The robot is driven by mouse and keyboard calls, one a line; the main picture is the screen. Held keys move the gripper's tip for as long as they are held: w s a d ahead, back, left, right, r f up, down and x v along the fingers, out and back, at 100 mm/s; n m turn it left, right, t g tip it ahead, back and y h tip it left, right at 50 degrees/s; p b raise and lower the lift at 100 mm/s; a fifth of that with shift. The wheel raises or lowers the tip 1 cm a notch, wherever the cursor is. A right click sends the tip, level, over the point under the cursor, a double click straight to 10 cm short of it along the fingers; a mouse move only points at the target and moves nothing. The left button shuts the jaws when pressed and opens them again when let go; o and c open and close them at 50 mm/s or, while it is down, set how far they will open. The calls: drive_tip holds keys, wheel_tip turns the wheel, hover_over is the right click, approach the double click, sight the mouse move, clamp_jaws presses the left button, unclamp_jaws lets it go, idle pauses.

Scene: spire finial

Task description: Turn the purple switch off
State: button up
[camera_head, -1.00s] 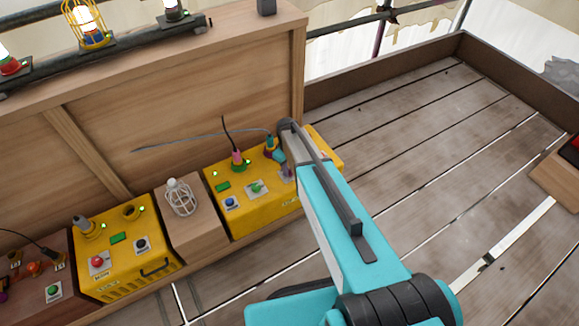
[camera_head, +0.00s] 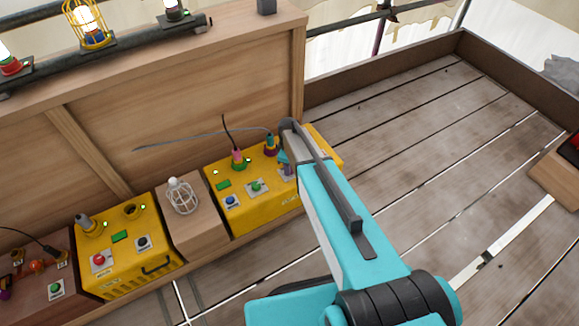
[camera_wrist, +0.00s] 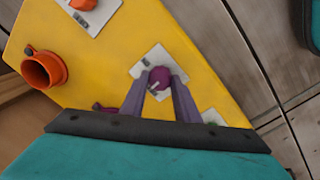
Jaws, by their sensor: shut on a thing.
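The purple switch (camera_wrist: 159,76) is a round knob on a pale square plate on the yellow box (camera_wrist: 95,75). It sits between the tips of my gripper (camera_wrist: 160,82) in the wrist view. The two purple-grey fingers are shut on its sides. A small pale mark shows on the knob. In the head view, my gripper (camera_head: 287,165) reaches down to the right part of the yellow box (camera_head: 262,200). There the knob is small and mostly hidden by the gripper.
An orange knob (camera_wrist: 84,4) and an orange socket (camera_wrist: 42,69) are on the same box in the wrist view. Blue (camera_head: 231,201) and green (camera_head: 256,186) buttons sit left of my gripper. A pink plug (camera_head: 237,158) with a cable stands behind them. Open plank floor (camera_head: 420,150) lies right.

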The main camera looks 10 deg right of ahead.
drive_tip(key=o, duration=1)
drive_tip(key=shift+o, duration=0.2)
drive_tip(key=shift+r, duration=0.1)
wheel_tip(320, 180, up, 14)
drive_tip(key=shift+s+a+p, duration=0.15)
drive_tip(key=shift+s+p, duration=0.1)
drive_tip(key=shift+p, duration=0.15)
